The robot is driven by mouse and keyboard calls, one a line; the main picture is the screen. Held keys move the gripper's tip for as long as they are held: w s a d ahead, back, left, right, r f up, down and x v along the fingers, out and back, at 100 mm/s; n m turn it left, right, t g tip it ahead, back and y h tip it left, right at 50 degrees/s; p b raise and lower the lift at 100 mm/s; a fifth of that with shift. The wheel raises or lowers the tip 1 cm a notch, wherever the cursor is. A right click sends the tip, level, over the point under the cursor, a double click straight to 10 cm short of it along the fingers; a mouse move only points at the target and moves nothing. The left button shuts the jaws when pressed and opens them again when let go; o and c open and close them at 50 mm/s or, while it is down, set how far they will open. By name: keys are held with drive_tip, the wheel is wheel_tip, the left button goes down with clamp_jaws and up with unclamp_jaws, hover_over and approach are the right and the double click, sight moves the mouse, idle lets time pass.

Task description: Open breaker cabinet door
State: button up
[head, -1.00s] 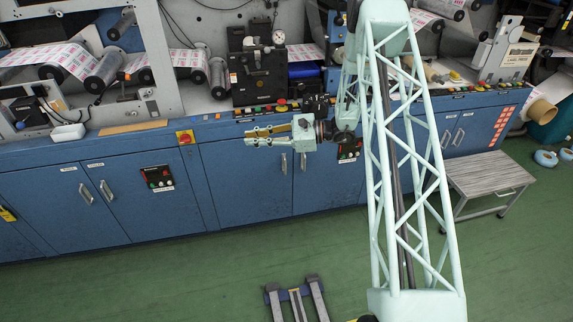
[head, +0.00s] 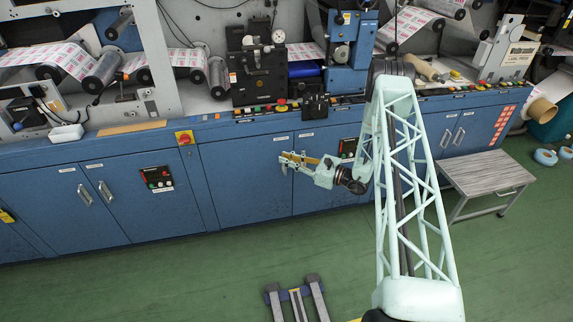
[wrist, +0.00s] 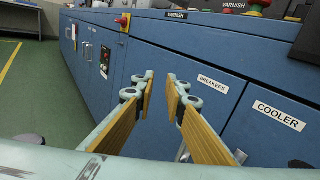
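The breaker cabinet door (head: 243,182) is a flat blue panel in the machine's lower front, and it looks shut. It also shows in the wrist view (wrist: 175,85), with a white label (wrist: 213,84) reading BREAKERS. Its upright silver handle is near its right edge; in the head view my fingers largely cover it. My gripper (head: 286,160) is in front of this right edge, pointing left. In the wrist view my gripper (wrist: 160,77) has its yellow-padded fingers apart with nothing between the tips. I cannot tell whether it touches the door or handle.
The cooler door (head: 325,190) adjoins on the right, its label (wrist: 279,116) showing in the wrist view. A small control panel (head: 347,149) is above right. A grey-topped cart (head: 485,175) stands at right. Green floor (head: 190,275) in front is mostly clear.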

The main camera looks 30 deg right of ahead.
drive_tip(key=s+d+f+m+t+h, duration=0.2)
drive_tip(key=s+d+f+m+h, duration=0.1)
drive_tip(key=d+f, duration=0.6)
wheel_tip(320, 180, down, 4)
drive_tip(key=shift+f+m+t+h, duration=0.1)
drive_tip(key=shift+m+t+h, duration=0.2)
drive_tip(key=shift+m+h, duration=0.35)
drive_tip(key=shift+w, duration=0.1)
drive_tip(key=b, duration=0.2)
hover_over(285, 173)
drive_tip(key=shift+w+d, duration=0.2)
drive_tip(key=shift+d, duration=0.05)
clamp_jaws()
drive_tip(key=shift+s, duration=0.15)
